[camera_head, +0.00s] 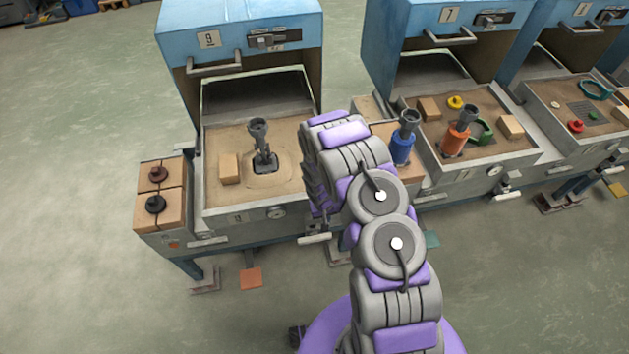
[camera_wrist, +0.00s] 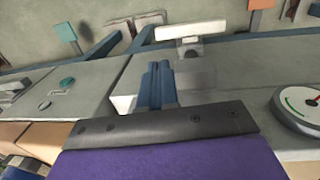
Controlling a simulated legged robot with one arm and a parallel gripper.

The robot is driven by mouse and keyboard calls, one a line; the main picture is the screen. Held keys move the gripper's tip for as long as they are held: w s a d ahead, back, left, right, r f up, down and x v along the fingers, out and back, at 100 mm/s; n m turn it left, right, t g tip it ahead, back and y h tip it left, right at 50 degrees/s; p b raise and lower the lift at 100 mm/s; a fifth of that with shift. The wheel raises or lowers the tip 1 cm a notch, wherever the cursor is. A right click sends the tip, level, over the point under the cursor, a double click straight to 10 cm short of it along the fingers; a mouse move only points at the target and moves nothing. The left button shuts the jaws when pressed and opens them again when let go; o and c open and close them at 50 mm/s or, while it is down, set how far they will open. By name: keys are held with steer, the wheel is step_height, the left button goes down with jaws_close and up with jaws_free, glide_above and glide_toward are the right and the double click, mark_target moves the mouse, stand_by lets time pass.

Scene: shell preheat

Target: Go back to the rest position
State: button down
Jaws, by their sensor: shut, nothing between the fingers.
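My gripper (camera_wrist: 158,84) shows in the wrist view as two blue-grey fingers pressed together, with nothing between them. The fingers point at the grey front of a furnace station, near a white lever handle (camera_wrist: 190,30). I cannot tell whether they touch it. In the head view my purple and grey arm is raised and bent at the middle. It reaches toward the gap between the number 9 furnace (camera_head: 240,60) and the number 7 furnace (camera_head: 440,60). My gripper is hidden behind the arm there.
Furnace 9's sandy tray (camera_head: 215,140) holds a grey upright tool (camera_head: 261,145) and a tan block (camera_head: 229,168). A blue-bodied tool (camera_head: 403,148) and an orange-bodied tool (camera_head: 456,140) stand right of my arm. A dial (camera_wrist: 300,108) is close by. Open floor (camera_head: 80,200) lies left.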

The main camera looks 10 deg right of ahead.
steer(key=s+d+r, duration=0.1)
steer(key=s+r, duration=0.1)
steer(key=r, duration=0.9)
steer(key=s+d+r+m+h, duration=0.1)
steer(key=s+r, duration=0.2)
steer(key=r, duration=0.7)
steer(key=s+d+r, duration=0.2)
steer(key=r, duration=0.9)
steer(key=s+a+r, duration=0.2)
steer(key=s+r, duration=0.3)
steer(key=s, duration=0.4)
steer(key=s+a+r+g+y, duration=0.1)
steer(key=s+a+r, duration=0.1)
steer(key=s+r, duration=0.4)
steer(key=s+a+r+n+y, duration=0.1)
steer(key=s+r, duration=0.4)
steer(key=s, duration=0.7)
steer(key=shift+a+r+g, duration=0.25)
steer(key=shift+a+g, duration=0.15)
steer(key=shift+a, duration=0.2)
